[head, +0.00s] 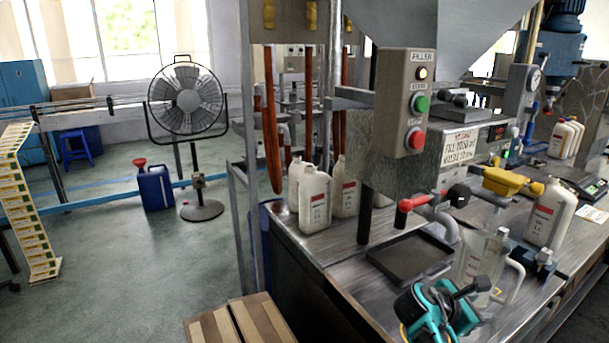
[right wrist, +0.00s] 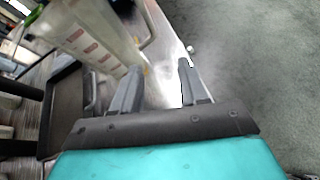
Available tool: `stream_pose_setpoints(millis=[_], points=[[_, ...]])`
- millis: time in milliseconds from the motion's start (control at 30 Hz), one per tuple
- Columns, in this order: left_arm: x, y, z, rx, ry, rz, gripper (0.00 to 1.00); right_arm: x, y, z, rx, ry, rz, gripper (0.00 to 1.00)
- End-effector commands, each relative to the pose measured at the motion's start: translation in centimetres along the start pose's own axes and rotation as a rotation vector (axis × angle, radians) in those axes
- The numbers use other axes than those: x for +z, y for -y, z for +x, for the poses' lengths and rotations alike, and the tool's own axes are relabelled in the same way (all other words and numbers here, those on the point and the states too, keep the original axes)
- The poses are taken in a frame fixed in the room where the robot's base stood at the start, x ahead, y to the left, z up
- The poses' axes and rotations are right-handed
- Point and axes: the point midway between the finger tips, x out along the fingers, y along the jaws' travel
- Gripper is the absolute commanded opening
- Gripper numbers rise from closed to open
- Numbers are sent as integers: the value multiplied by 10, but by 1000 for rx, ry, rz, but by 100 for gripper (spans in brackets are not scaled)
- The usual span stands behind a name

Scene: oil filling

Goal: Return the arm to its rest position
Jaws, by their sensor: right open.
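My right gripper (head: 474,289) is teal with dark fingers and sits at the front edge of the filling bench, low in the head view. In the right wrist view its two fingers (right wrist: 160,70) are apart, with nothing held between them. A translucent measuring jug (head: 476,258) with a handle stands on the bench just behind the gripper. The jug also shows in the right wrist view (right wrist: 92,38), beside the left finger; I cannot tell whether they touch. My left gripper is not in view.
The filler's control box (head: 403,102) and a red-knobbed lever (head: 420,202) stand above a dark drip tray (head: 409,257). White bottles stand left (head: 314,200) and right (head: 549,214) on the bench. A wooden pallet (head: 242,320) lies in front. The floor at left is largely open.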

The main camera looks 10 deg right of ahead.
Motion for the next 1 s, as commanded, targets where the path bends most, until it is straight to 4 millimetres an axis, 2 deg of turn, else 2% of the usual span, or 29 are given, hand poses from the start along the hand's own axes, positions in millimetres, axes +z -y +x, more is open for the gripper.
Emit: stream_pose_setpoints(millis=[167,300,433,700,967,1000], points=[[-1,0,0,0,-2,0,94,-45,58,-19,-13,-204,364,44],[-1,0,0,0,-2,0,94,-76,103,-50,-83,-401,678,44],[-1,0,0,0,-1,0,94,-96,144,-87,-202,-576,937,44],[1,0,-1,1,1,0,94,-107,201,-161,-493,-815,1273,44],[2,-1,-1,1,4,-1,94,-101,239,-221,-773,-940,1447,44],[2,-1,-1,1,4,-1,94,-106,235,-218,-763,-953,1459,44]])
